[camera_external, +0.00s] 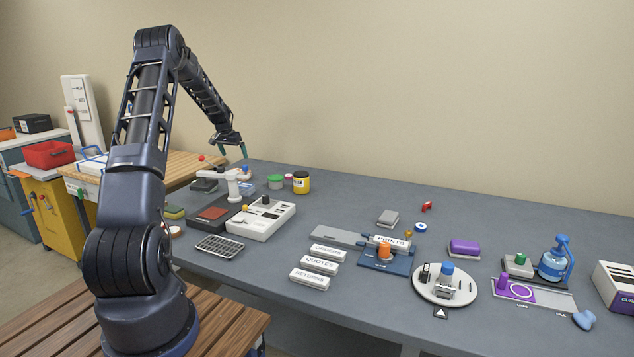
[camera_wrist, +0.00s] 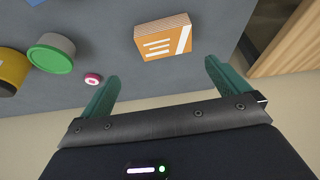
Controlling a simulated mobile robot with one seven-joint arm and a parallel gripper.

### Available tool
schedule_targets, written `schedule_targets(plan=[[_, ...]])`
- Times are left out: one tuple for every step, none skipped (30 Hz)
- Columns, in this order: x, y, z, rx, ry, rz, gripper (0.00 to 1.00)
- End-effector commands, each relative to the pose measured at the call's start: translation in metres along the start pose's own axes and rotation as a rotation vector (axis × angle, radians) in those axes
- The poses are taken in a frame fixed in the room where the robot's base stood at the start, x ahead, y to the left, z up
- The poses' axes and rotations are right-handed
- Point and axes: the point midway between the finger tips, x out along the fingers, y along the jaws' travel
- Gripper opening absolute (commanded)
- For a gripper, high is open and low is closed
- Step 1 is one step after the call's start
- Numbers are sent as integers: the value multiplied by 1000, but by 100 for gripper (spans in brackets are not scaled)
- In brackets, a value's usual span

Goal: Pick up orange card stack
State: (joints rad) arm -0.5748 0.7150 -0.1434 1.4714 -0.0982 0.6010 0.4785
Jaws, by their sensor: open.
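The orange card stack (camera_wrist: 163,37) lies on the grey table in the wrist view, at top centre. It is a small orange block with white lines and a white band. My gripper (camera_wrist: 162,70) is open, with its two green fingers apart and nothing between them. The stack lies beyond the fingertips, roughly in line with the gap. In the external view my gripper (camera_external: 233,151) is above the far left end of the table. I cannot make out the orange card stack there.
In the wrist view, a green-lidded pot (camera_wrist: 50,56), a yellow jar (camera_wrist: 12,70) and a small red-and-white round piece (camera_wrist: 93,79) lie left of the stack. A white lever device (camera_external: 236,184) stands near the gripper. The table's far right is crowded.

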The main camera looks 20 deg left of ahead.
Motion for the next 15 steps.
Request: schedule_targets(plan=[[8, -6, 1, -4, 0, 1, 100], [11, -8, 1, -5, 1, 0, 100], [14, -11, 1, -6, 2, 0, 100], [16, -12, 0, -6, 3, 0, 100], [17, -12, 1, -6, 3, 0, 100], [20, -13, 1, -7, 2, 1, 100], [22, -13, 1, -6, 2, 1, 100], [24, -13, 1, -6, 2, 1, 100], [28, -13, 1, -6, 1, 1, 100], [31, -13, 1, -6, 1, 1, 100], [34, -13, 2, -6, 1, 1, 100], [40, -13, 2, -7, 0, 1, 100], [45, -13, 2, -7, 0, 2, 100], [49, -13, 2, -7, 0, 1, 100], [55, -13, 1, -7, 1, 1, 100]])
